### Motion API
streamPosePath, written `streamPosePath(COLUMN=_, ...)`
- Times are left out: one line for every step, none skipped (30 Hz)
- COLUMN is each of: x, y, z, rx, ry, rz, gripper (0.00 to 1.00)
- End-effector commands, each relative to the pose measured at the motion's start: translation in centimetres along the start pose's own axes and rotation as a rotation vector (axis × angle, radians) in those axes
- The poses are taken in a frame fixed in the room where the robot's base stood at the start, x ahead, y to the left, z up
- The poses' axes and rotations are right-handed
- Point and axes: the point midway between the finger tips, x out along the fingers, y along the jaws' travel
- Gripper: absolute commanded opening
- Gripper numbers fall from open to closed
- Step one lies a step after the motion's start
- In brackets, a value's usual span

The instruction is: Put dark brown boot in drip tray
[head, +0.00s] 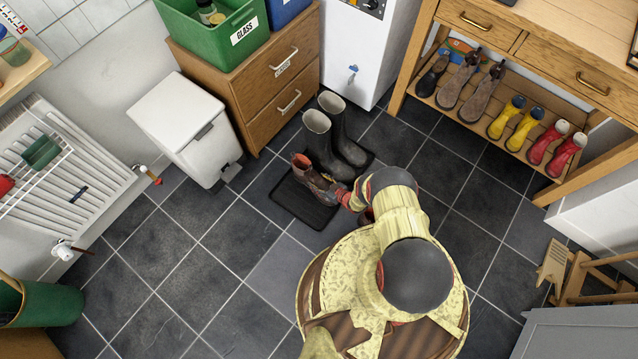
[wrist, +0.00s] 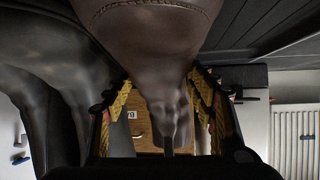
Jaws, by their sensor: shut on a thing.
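The dark brown boot (head: 314,181) is over the near left part of the black drip tray (head: 297,204). My gripper (head: 345,197) reaches it from the right and is shut on it. In the wrist view the brown boot (wrist: 155,50) sits between the two fingers of my gripper (wrist: 162,95), filling the middle. I cannot tell whether its sole touches the tray. My gripper and arm hide part of the boot and the tray's right side.
A pair of tall black wellies (head: 320,147) stands close behind the brown boot, at the tray's far end. A white pedal bin (head: 175,125) and wooden drawers (head: 262,95) stand behind left. A bench (head: 590,75) with yellow and red wellies is at right. Floor left is clear.

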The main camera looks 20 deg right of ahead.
Motion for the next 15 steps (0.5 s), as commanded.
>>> streamPosePath(x=0.29, y=0.18, z=0.10, rx=-0.003, ry=0.005, rz=0.001, gripper=0.10)
streamPosePath(x=0.29, y=0.19, z=0.07, rx=-0.003, ry=0.004, rz=0.001, gripper=0.10)
streamPosePath(x=0.26, y=0.21, z=-0.01, rx=-0.003, ry=0.004, rz=0.001, gripper=0.10)
streamPosePath(x=0.24, y=0.21, z=-0.07, rx=-0.003, ry=0.005, rz=0.001, gripper=0.10)
streamPosePath(x=0.23, y=0.22, z=-0.10, rx=-0.003, ry=0.005, rz=0.001, gripper=0.10)
streamPosePath(x=0.22, y=0.22, z=-0.11, rx=-0.003, ry=0.005, rz=0.001, gripper=0.10)
streamPosePath(x=0.17, y=0.12, z=0.03, rx=-0.002, ry=0.002, rz=0.001, gripper=0.57)
streamPosePath(x=0.16, y=0.12, z=0.03, rx=-0.001, ry=0.002, rz=0.001, gripper=0.59)
streamPosePath(x=0.16, y=0.12, z=0.04, rx=-0.001, ry=0.002, rz=0.001, gripper=0.61)
streamPosePath(x=0.16, y=0.11, z=0.04, rx=-0.001, ry=0.002, rz=0.001, gripper=0.63)
streamPosePath(x=0.15, y=0.11, z=0.04, rx=-0.001, ry=0.002, rz=0.001, gripper=0.65)
streamPosePath(x=0.15, y=0.11, z=0.05, rx=-0.001, ry=0.002, rz=0.001, gripper=0.67)
streamPosePath(x=0.15, y=0.11, z=0.05, rx=-0.001, ry=0.002, rz=0.001, gripper=0.69)
streamPosePath(x=0.15, y=0.10, z=0.05, rx=-0.001, ry=0.002, rz=0.001, gripper=0.70)
streamPosePath(x=0.15, y=0.10, z=0.05, rx=-0.001, ry=0.002, rz=0.001, gripper=0.73)
